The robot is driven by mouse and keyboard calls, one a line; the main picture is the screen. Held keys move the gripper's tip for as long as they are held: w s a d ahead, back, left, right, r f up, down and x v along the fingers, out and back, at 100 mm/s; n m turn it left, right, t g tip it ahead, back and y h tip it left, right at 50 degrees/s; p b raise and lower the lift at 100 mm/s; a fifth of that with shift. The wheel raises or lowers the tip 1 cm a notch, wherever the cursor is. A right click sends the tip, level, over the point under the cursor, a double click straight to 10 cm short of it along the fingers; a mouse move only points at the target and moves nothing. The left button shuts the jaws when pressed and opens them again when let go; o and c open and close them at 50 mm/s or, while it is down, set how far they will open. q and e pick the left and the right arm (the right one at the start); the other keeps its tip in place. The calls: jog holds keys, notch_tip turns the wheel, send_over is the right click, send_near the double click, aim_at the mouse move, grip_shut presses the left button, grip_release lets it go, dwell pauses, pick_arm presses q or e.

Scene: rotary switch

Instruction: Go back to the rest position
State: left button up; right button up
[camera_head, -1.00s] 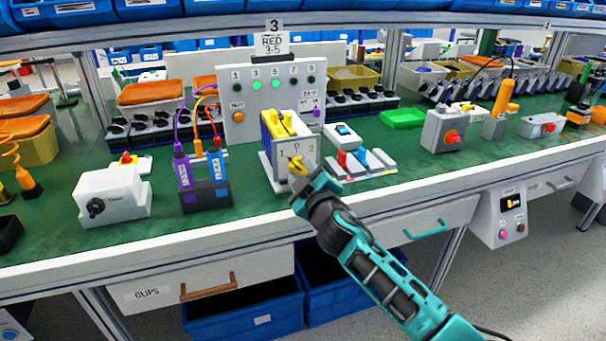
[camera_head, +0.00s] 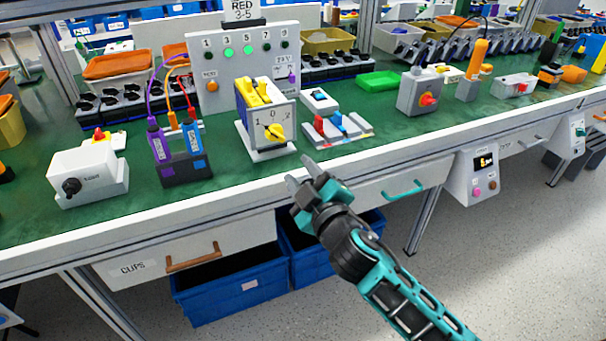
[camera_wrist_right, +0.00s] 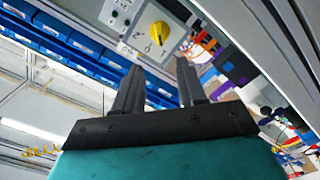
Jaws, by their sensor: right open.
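The rotary switch (camera_head: 255,139) is a pale box with a yellow top and a front face marked 1, 0 and 2, standing near the bench's front edge. Its yellow knob (camera_head: 275,133) also shows in the right wrist view (camera_wrist_right: 158,36); I cannot tell for sure which mark it points to. My right gripper (camera_head: 300,173) is open and empty, in front of the bench edge, below and to the right of the switch and apart from it. In the right wrist view its two fingers (camera_wrist_right: 159,66) stand apart with nothing between them. My left gripper is not in view.
The green bench top (camera_head: 225,199) holds a white switch box (camera_head: 92,178), purple and blue plug blocks (camera_head: 180,165), a lit indicator panel (camera_head: 220,90) and a grey box with a red knob (camera_head: 420,92). Drawers and blue bins (camera_head: 230,290) lie below. Open floor is at right.

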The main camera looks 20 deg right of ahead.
jog(key=shift+s+f, duration=0.1)
dwell(0.4)
pick_arm(q)
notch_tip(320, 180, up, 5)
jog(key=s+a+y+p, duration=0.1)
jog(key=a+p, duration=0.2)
jog(key=p, duration=0.6)
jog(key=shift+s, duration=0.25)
pick_arm(e)
jog(key=s+f+m+g, duration=0.3)
jog(key=s+f, duration=0.3)
jog(key=s, duration=0.3)
jog(key=s+f+m+g+y, duration=0.1)
jog(key=s+f+m+g, duration=0.3)
jog(key=s, duration=0.6)
notch_tip(320, 180, down, 2)
jog(key=shift+s+a+f, duration=0.1)
jog(key=shift+s+a, duration=0.1)
jog(key=shift+a, duration=0.25)
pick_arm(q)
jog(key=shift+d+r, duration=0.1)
